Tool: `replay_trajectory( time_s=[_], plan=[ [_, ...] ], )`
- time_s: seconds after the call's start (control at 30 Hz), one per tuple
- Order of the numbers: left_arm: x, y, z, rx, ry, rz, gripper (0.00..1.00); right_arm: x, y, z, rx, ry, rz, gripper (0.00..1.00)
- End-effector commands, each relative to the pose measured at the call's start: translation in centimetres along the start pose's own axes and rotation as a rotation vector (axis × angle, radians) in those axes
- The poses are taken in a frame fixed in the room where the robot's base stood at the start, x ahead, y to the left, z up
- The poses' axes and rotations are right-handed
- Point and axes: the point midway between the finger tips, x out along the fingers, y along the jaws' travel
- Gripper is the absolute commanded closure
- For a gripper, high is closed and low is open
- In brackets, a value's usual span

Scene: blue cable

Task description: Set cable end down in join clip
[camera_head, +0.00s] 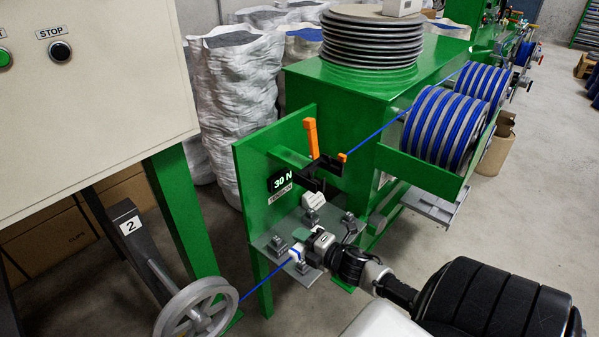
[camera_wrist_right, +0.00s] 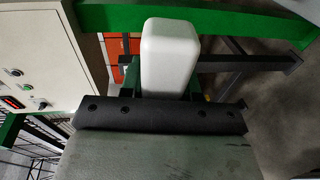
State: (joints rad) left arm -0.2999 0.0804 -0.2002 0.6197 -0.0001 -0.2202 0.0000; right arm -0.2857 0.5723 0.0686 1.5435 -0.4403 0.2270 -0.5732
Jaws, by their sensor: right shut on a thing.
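A blue cable (camera_head: 258,286) runs from the grey pulley wheel at lower left up to my right gripper. My right gripper (camera_head: 298,256) is shut on the cable end, at the front of the grey plate (camera_head: 265,241) on the green stand. The held end is mostly hidden by the fingers. Small grey clips (camera_head: 278,243) stand on the plate; I cannot tell which is the join clip, or whether the cable touches one. In the right wrist view a white block-like part (camera_wrist_right: 168,58) shows, but no cable. My left gripper is not in view.
An orange-handled black clamp (camera_head: 312,150) sits above the plate. A second blue cable (camera_head: 378,132) runs from it to the blue spools (camera_head: 445,125). The pulley wheel (camera_head: 197,312) stands at lower left. A green back panel (camera_head: 250,165) bounds the plate's far left side.

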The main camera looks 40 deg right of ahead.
Motion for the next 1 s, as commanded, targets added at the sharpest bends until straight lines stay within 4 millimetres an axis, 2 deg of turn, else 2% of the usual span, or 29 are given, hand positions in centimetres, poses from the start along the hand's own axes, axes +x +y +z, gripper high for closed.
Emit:
replay_trajectory(
  time_s=[0.03,1.0],
  plan=[
    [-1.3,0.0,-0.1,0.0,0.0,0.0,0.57,-0.2,1.4,0.2,-0.001,0.0,0.0,0.89],
    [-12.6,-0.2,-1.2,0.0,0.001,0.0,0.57,-2.3,14.4,3.3,-0.001,-0.001,0.0,0.89]
  ],
)
